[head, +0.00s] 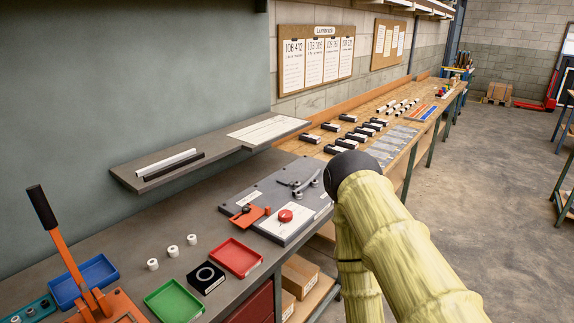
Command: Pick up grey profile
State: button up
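I cannot tell for sure which thing is the grey profile. A long pale bar (166,163) lies on the grey wall shelf (130,177), with a long black bar (174,167) beside it. Several flat grey pieces (384,149) lie in a row near the front edge of the wooden bench (345,121). My arm, in a yellowish sleeve, rises from the lower right to a black joint in front of the bench and bends down. My gripper is not in view.
The grey worktop holds a red tray (237,257), a green tray (174,303), a blue tray (84,281), an orange lever press (66,250) and a dark fixture plate with a red button (285,215). Several black-and-white blocks (346,143) stand on the bench. Floor at right is clear.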

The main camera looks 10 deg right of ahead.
aim_at(307, 183)
jog(key=z, duration=1)
jog(key=k, duration=1.1)
jog(key=z, duration=0.95)
jog(key=i, duration=2.15)
jog(key=u, duration=1)
jog(key=i, duration=0.9)
jog(key=u, duration=1.05)
